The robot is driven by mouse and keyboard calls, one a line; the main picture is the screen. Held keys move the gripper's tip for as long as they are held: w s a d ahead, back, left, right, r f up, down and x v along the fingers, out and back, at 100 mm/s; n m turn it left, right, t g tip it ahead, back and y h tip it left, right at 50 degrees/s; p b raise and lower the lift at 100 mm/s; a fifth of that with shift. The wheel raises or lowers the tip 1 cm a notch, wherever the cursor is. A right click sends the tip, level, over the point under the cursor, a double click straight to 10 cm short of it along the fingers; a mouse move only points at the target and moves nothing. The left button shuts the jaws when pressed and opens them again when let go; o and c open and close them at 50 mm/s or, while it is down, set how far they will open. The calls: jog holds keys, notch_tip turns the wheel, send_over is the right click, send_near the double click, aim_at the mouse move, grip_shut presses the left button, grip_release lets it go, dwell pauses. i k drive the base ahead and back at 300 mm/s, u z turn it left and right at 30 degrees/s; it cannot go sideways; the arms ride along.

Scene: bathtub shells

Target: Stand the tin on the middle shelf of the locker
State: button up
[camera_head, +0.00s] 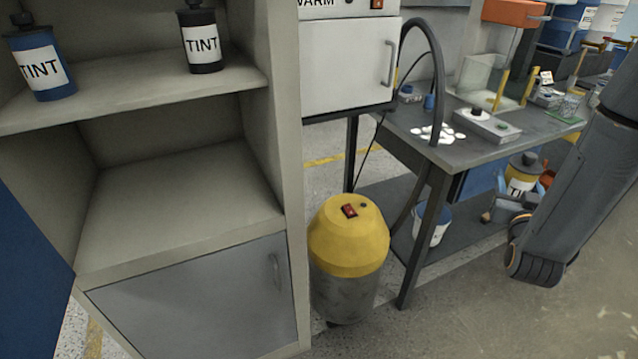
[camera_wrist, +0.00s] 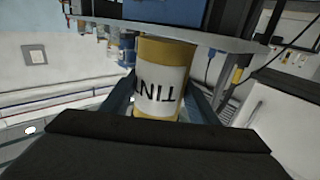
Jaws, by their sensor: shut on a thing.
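The yellow tin (camera_head: 519,186) has a white label and a dark cap. It is in my gripper (camera_wrist: 160,97), at the right of the head view, in front of the workbench's lower level. The locker (camera_head: 283,165) stands open at the left of the head view. Its upper visible shelf (camera_head: 140,82) bears a blue tin (camera_head: 40,66) and a black tin (camera_head: 201,40). The shelf below (camera_head: 180,205) is empty.
A blue door panel (camera_head: 28,270) is at the far left. A grey closed door (camera_head: 205,305) is under the empty shelf. A yellow-topped drum (camera_head: 348,250) stands right of the locker, beside the workbench (camera_head: 470,150). Open floor lies at the lower right.

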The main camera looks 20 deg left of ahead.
aim_at(181, 205)
jog(key=k, duration=0.9)
jog(key=u, duration=2.05)
jog(key=i, duration=0.5)
jog(key=u, duration=0.05)
